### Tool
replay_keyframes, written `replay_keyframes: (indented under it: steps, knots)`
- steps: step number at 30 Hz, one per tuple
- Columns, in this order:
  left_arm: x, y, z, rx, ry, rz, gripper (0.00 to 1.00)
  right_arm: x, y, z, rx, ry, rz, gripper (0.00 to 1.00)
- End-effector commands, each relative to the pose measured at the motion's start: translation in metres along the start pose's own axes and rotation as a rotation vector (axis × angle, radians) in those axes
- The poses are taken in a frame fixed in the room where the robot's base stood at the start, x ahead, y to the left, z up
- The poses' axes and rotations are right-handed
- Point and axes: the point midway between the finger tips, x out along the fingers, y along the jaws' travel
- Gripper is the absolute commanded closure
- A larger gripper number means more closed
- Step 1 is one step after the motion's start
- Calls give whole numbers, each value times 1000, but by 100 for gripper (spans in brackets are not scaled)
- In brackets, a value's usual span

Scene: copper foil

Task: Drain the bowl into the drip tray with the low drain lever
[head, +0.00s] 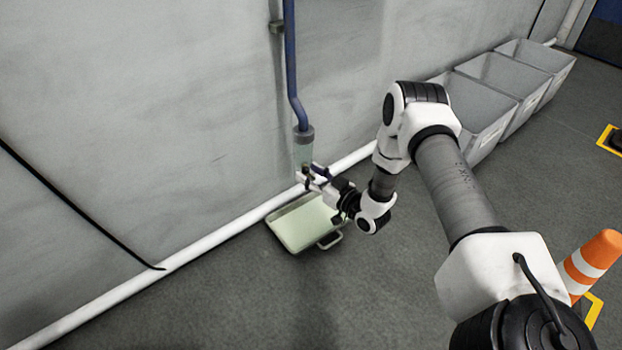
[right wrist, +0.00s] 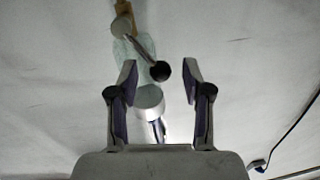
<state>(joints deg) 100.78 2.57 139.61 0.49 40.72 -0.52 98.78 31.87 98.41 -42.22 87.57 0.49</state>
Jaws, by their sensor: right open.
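The bowl (head: 303,152) is a clear, greenish cup under a grey cap at the lower end of a blue pipe; it also shows in the right wrist view (right wrist: 124,52). The low drain lever (right wrist: 147,45) is a slim metal arm with a black ball knob, beside a brass fitting (right wrist: 122,10). My right gripper (right wrist: 160,72) is open, and the knob appears between its fingertips; whether it touches cannot be told. In the head view the right gripper (head: 308,176) covers the bowl's lower end. The pale drip tray (head: 300,228) lies on the floor below. My left gripper is out of view.
The blue pipe (head: 290,60) runs down the grey wall. A white pipe (head: 215,240) follows the wall's foot. Grey bins (head: 475,105) stand at the back right. An orange and white cone (head: 590,262) stands at right. The floor in front of the tray is clear.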

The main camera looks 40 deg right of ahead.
Motion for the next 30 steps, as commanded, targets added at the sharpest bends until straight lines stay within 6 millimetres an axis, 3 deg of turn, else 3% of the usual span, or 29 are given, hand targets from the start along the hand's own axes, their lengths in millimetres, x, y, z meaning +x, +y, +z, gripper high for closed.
replay_keyframes:
  steps: [4,8,9,15,24,30]
  knots:
    - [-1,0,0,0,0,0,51,0,0,-1,0,0,0,51]
    - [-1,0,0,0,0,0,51,0,0,-1,0,0,0,97]
    - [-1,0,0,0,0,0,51,0,0,0,0,0,0,100]
    - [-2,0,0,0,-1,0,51,-1,1,-1,22,1,-1,100]
    - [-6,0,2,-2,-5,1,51,-2,12,-6,261,27,-5,100]
    - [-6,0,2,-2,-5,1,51,-2,12,-6,266,26,-6,100]
